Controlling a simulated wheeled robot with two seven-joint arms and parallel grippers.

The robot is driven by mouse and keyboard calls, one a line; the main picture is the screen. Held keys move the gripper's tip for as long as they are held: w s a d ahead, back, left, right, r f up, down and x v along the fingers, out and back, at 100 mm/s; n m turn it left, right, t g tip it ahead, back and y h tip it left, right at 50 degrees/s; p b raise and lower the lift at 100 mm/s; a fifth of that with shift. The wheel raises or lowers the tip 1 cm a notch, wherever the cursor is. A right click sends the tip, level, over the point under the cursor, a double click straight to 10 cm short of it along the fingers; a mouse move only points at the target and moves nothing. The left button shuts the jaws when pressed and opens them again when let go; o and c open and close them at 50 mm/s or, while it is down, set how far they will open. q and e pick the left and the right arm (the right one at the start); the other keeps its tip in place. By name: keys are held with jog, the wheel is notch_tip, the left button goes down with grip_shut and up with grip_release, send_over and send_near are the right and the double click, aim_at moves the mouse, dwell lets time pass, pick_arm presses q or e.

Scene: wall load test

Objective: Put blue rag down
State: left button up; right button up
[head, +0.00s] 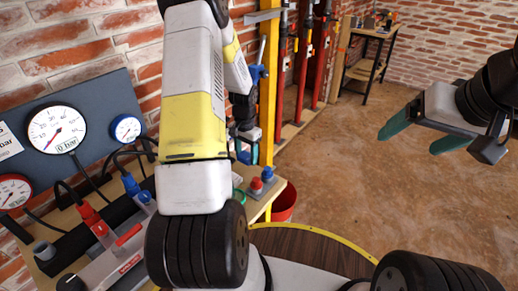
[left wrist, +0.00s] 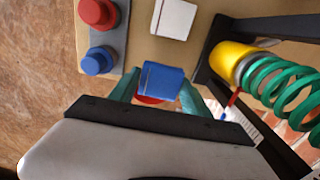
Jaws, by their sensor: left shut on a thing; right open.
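The blue rag (left wrist: 162,82) shows in the left wrist view as a small folded blue piece between the two teal fingers of my left gripper (left wrist: 158,92). The gripper is shut on it, close over the edge of the wooden bench (left wrist: 140,45). I cannot tell whether the rag touches the bench. A red round thing (left wrist: 150,100) shows partly behind the rag. My right gripper (head: 424,134) is open and empty over the floor at the right.
Red (head: 268,174) and blue (head: 255,187) knobs stand on the bench corner. A white block (left wrist: 172,18) and a green coil (left wrist: 285,85) are near the rag. A red bucket (head: 284,204) is beside the bench. Gauges (head: 57,129) line the left. The floor at right is clear.

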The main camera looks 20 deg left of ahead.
aim_at(247, 169)
pick_arm(q)
jog(key=shift+f, duration=2.05)
jog(key=o, duration=1.5)
jog(key=shift+f, duration=0.15)
jog(key=shift+c, duration=0.2)
